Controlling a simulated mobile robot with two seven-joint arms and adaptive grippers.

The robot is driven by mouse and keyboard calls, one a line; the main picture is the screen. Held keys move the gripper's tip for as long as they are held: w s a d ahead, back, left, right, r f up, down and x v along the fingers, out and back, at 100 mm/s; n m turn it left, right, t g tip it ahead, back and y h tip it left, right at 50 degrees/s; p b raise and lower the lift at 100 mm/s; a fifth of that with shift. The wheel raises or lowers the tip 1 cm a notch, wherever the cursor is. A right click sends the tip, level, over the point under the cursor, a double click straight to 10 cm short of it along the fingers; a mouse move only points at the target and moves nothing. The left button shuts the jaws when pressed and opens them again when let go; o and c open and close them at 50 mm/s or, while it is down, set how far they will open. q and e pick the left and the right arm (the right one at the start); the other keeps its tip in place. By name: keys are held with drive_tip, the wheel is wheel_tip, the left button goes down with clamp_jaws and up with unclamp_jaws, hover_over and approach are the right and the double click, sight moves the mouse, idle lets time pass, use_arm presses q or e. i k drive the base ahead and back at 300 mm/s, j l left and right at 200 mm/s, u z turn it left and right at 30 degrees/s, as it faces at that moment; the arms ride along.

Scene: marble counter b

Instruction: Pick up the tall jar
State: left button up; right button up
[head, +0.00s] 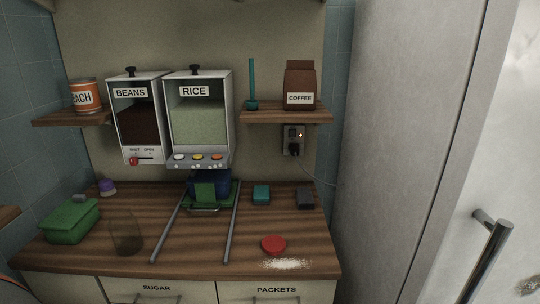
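The tall jar (126,234) looks like a see-through, brownish jar. It stands on the left part of the wooden counter, to the right of a green box. No lid can be made out on it. A red round lid or disc (273,244) lies on the counter farther right. Neither of my grippers can be made out in the head view.
The green box (72,221) is close to the jar's left. Two grey rails (233,222) run from a blue and green item (208,188) under the dispensers (198,120). White powder (285,264) lies near the front edge. The counter between jar and left rail is clear.

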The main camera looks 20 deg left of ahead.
sight(123, 225)
drive_tip(key=u, duration=1.85)
